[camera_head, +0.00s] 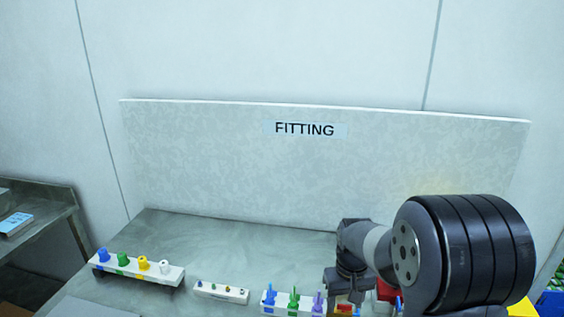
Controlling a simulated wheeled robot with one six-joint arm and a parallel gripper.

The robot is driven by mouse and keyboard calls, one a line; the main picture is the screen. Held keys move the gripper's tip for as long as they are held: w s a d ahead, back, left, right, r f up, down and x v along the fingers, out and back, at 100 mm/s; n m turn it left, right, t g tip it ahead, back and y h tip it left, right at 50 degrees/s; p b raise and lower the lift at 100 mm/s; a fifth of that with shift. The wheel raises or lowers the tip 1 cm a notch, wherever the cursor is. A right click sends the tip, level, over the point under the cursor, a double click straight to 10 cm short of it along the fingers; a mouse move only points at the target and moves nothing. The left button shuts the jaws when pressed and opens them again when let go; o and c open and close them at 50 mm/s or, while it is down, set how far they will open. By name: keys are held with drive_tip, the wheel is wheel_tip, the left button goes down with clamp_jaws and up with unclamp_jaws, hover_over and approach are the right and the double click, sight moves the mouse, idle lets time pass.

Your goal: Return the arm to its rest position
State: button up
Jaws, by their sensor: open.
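My arm comes in from the lower right, with a large dark ribbed joint and a paler wrist link. My gripper (344,288) is the dark part at the end of the wrist, low over the bench right of centre. It points down and is open. Its fingertips are hard to make out against the things behind and below them. I cannot see anything held in it.
A grey bench (225,238) stands below a pale back panel (220,150) labelled FITTING. On it are a white rack (130,268) with coloured fittings, a small white block (220,292) and a rack (290,309) of coloured pieces near my gripper. A side table (45,225) stands left.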

drive_tip(key=n, duration=0.4)
drive_tip(key=shift+n, duration=0.4)
wheel_tip(320, 180, up, 11)
drive_tip(key=shift+m, duration=0.3)
drive_tip(key=shift+f, duration=0.1)
drive_tip(key=shift+s+a, duration=0.1)
